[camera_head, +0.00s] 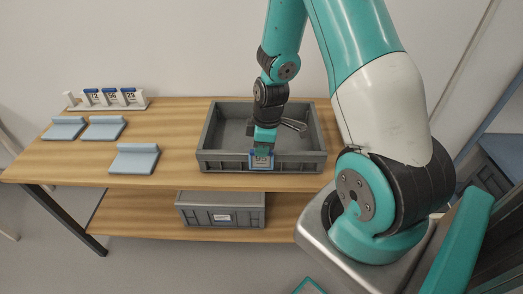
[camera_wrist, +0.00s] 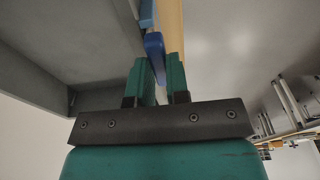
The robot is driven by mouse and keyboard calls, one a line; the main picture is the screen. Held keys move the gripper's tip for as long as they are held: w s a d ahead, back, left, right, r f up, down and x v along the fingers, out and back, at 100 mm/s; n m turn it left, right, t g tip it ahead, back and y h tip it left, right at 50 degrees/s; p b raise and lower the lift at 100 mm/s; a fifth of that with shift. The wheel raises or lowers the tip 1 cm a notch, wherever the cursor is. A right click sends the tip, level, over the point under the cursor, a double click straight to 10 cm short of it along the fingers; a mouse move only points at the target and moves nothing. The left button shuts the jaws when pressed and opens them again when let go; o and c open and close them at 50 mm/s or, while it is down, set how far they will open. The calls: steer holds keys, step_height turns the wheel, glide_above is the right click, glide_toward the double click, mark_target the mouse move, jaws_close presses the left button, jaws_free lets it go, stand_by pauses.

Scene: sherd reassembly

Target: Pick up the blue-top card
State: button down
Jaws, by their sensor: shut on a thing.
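The blue-top card (camera_head: 261,161) is a small white card with dark figures and a blue upper edge. It stands upright at the front wall of the grey crate in the head view. My gripper (camera_head: 264,147) points down at the crate's front and is shut on the card's blue top. In the wrist view the blue top (camera_wrist: 154,45) sits between the two green fingers (camera_wrist: 160,78). I cannot tell whether the card still touches the crate wall.
The grey crate (camera_head: 215,161) stands on the wooden table (camera_head: 185,150); a dark tool (camera_head: 294,125) lies inside. Three light-blue stands (camera_head: 134,160) are at the left. A white rack (camera_head: 141,97) with several blue-top cards is at the back left. Another grey crate (camera_head: 245,210) sits on the lower shelf.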

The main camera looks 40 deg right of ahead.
step_height(320, 180, up, 19)
stand_by(0.4)
stand_by(0.9)
